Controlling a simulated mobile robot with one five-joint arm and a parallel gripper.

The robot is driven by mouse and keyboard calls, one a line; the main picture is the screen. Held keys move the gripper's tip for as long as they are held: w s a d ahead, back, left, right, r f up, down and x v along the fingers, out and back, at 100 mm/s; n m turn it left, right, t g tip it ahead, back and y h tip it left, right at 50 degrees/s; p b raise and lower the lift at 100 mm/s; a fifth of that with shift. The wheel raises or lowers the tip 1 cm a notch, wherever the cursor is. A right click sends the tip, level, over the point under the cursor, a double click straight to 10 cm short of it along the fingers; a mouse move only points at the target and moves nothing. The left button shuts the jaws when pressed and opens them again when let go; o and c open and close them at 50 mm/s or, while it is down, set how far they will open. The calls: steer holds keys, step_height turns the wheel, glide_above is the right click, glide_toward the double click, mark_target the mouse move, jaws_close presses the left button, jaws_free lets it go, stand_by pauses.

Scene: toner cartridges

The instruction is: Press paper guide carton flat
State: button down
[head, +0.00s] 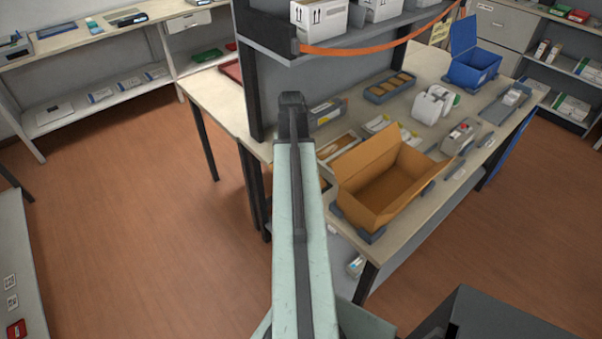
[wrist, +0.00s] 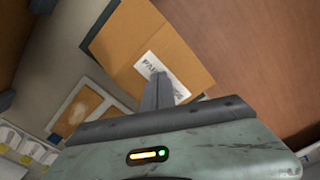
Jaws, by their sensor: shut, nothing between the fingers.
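In the head view an open brown cardboard carton (head: 362,187) stands upright near the table's front edge, its flaps spread and its inside looking empty. In the wrist view a brown carton panel (wrist: 125,38) carries a white label (wrist: 158,66) with partly hidden print that starts "PA". My gripper (wrist: 158,78) is shut and empty. Its fingers overlap the lower part of the label in the wrist view; I cannot tell whether they touch the card. In the head view my arm hides the gripper.
Dark blue-grey corner blocks (head: 372,235) sit around the carton on the table. A shallow tray (wrist: 62,112) lies beside it. A grey shelf unit (head: 335,48) with white boxes rises behind. A blue bin (head: 474,68) stands at the far end. Open floor (head: 150,230) lies left.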

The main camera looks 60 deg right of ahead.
steer(key=shift+w+d+f+b, duration=0.1)
steer(key=shift+w+f+b, duration=0.15)
steer(key=shift+f+b, duration=0.8)
steer(key=shift+f+b, duration=0.4)
steer(key=shift+b, duration=0.05)
steer(key=shift+s, duration=0.1)
step_height(320, 180, up, 9)
steer(key=p, duration=0.9)
steer(key=shift+r, duration=0.15)
